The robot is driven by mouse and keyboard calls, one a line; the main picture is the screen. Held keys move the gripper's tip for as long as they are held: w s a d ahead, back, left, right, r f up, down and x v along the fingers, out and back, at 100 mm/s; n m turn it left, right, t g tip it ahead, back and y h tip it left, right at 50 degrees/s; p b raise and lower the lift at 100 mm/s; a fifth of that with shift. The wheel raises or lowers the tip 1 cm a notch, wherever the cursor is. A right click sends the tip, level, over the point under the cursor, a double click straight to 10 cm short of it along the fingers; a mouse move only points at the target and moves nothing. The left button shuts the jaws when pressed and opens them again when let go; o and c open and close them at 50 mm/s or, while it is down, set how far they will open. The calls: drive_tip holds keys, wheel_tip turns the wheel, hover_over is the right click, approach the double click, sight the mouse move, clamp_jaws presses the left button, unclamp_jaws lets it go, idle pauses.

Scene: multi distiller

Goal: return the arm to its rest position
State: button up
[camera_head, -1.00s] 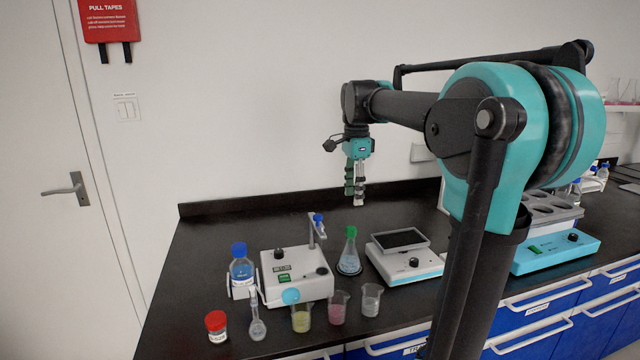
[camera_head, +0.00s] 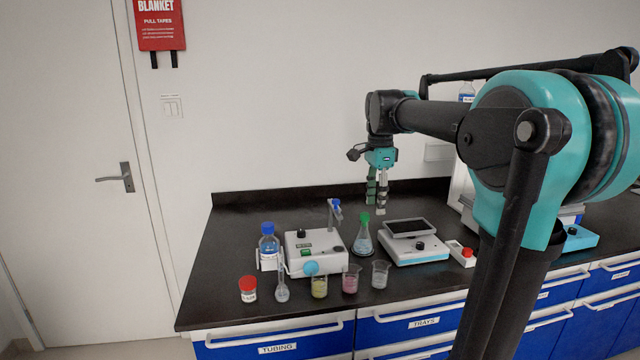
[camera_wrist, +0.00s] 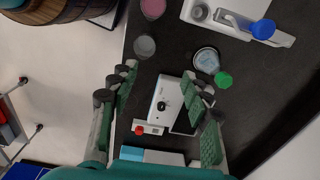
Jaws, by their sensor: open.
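My gripper (camera_head: 377,192) hangs from my raised arm, pointing down above the back of the black bench. Its two fingers are apart with nothing between them. In the wrist view my gripper (camera_wrist: 158,98) shows its green-padded fingers spread wide, with the balance (camera_wrist: 170,105) visible below between them. In the head view the balance (camera_head: 418,250) stands on the bench to the right of and below my gripper. A green-capped flask (camera_head: 363,240) stands under my gripper, clear of the fingers.
A white distiller-like device (camera_head: 315,250) and blue-capped bottle (camera_head: 269,247) stand left of the flask. A red-capped jar (camera_head: 248,290) and several small beakers, one with yellow liquid (camera_head: 319,287), line the front edge. The left bench end is bare.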

drive_tip(key=s+d+f+n+t, duration=0.2)
drive_tip(key=s+f+n, duration=0.5)
drive_tip(key=s+f, duration=0.3)
drive_tip(key=s+d+f+n+t, duration=0.2)
drive_tip(key=s+f+n, duration=0.6)
drive_tip(key=f, duration=1)
drive_tip(key=shift+s+f, duration=0.2)
drive_tip(key=shift+s, duration=1.05)
